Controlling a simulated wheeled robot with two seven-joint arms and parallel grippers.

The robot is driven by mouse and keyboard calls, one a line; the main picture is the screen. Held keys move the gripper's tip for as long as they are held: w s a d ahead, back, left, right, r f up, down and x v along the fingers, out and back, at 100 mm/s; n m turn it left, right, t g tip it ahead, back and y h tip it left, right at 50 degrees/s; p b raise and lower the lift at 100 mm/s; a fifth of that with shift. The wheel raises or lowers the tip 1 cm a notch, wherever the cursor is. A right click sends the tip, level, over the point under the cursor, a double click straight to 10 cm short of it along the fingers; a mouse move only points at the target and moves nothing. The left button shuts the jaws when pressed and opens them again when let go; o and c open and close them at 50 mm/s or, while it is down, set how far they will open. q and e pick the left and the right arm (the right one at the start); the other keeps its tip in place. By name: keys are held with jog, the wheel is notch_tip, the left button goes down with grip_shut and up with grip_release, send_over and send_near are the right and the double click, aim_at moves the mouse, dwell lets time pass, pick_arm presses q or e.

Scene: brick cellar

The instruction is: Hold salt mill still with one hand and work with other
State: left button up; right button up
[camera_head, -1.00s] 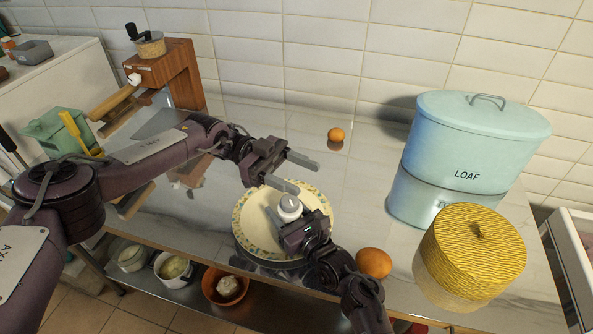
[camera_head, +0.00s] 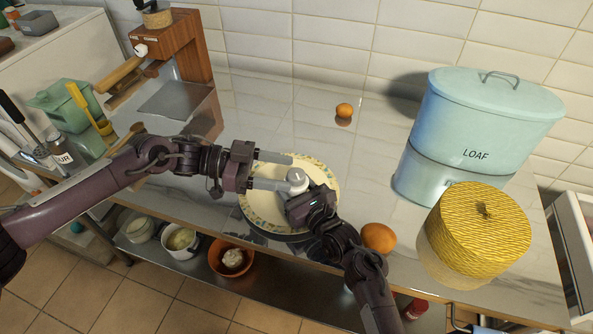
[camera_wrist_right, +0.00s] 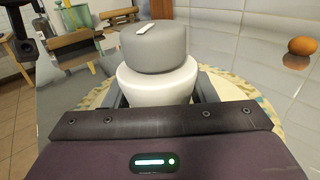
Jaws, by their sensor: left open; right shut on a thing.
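The salt mill (camera_head: 297,177), with a grey top and white body, stands over the patterned plate (camera_head: 256,212). In the right wrist view the mill (camera_wrist_right: 155,85) fills the middle, its grey top turned toward the back and a small pale mark on it. My right gripper (camera_head: 300,196) is shut on its white lower part. My left gripper (camera_head: 287,171) is open, its two fingers pointing right, with their tips close beside the mill's top. I cannot tell if they touch it. The mill's base is hidden by my right gripper.
A yellow woven box (camera_head: 475,235) and blue LOAF bin (camera_head: 480,110) stand at right. A wooden grinder stand (camera_head: 190,50) is back left. The counter between is clear.

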aim_at(296, 172)
pick_arm(q)
jog(key=a+n+t+y, duration=0.3)
jog(key=a+t, duration=0.2)
jog(key=a, duration=0.1)
jog(key=x, duration=1.1)
jog(key=shift+d, duration=0.1)
jog(key=shift+c, duration=0.5)
jog(key=c, duration=0.9)
jog(key=shift+m, duration=0.3)
jog(key=m+g, duration=0.3)
jog(key=g, duration=0.1)
jog(key=shift+w+m+g, duration=0.1)
jog(key=shift+m+g, duration=0.2)
jog(key=shift+g, duration=0.1)
jog(key=m+g, duration=0.3)
jog(key=m+g+y, duration=0.1)
jog(key=g, duration=0.1)
jog(key=shift+s+d+f, duration=0.2)
jog(key=shift+s, duration=0.1)
jog(key=shift+w+a+r+m+g+y, duration=0.1)
jog(key=shift+m+g+y, duration=0.3)
jog(key=shift+m+g, duration=0.35)
jog(key=shift+w+r+m+g+y, duration=0.1)
jog(key=shift+m+g+y, duration=0.4)
jog(key=shift+m, duration=0.35)
